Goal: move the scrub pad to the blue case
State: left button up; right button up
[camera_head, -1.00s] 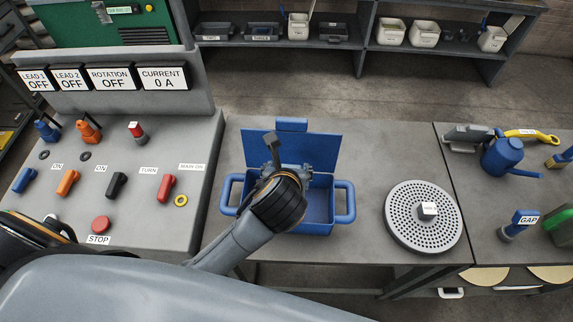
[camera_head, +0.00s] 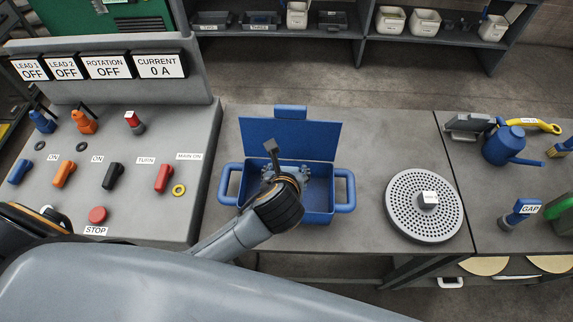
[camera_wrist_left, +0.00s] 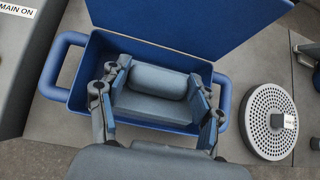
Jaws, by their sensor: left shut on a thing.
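The blue case (camera_head: 343,207) stands on the grey table with its lid (camera_head: 290,138) raised at the back. My left gripper (camera_head: 290,174) is at the case opening in the head view. In the left wrist view my left gripper (camera_wrist_left: 158,97) is shut on the grey scrub pad (camera_wrist_left: 150,104), a block with a rounded bar along its top. The pad appears within the case's rim, between the two fingers. I cannot tell whether it touches the case floor. The wrist hides the pad in the head view. My right gripper is not in view.
A round perforated disc (camera_head: 397,210) lies on the table right of the case. A control console (camera_head: 130,215) with knobs stands at the left. A blue watering can (camera_head: 505,148) and other tools are on the right table. Bare tabletop separates the case and disc.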

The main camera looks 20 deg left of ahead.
pick_arm(q)
jog(key=shift+f+b, duration=0.7)
jog(key=shift+f, duration=1.8)
jog(key=shift+f+b, duration=1.55)
jog(key=shift+f, duration=2.75)
jog(key=shift+f, duration=0.3)
jog(key=o, duration=1.8)
jog(key=shift+f, duration=0.1)
jog(key=shift+s, duration=0.2)
jog(key=shift+s+d, duration=0.1)
jog(key=shift+s, duration=0.1)
jog(key=shift+p, duration=0.35)
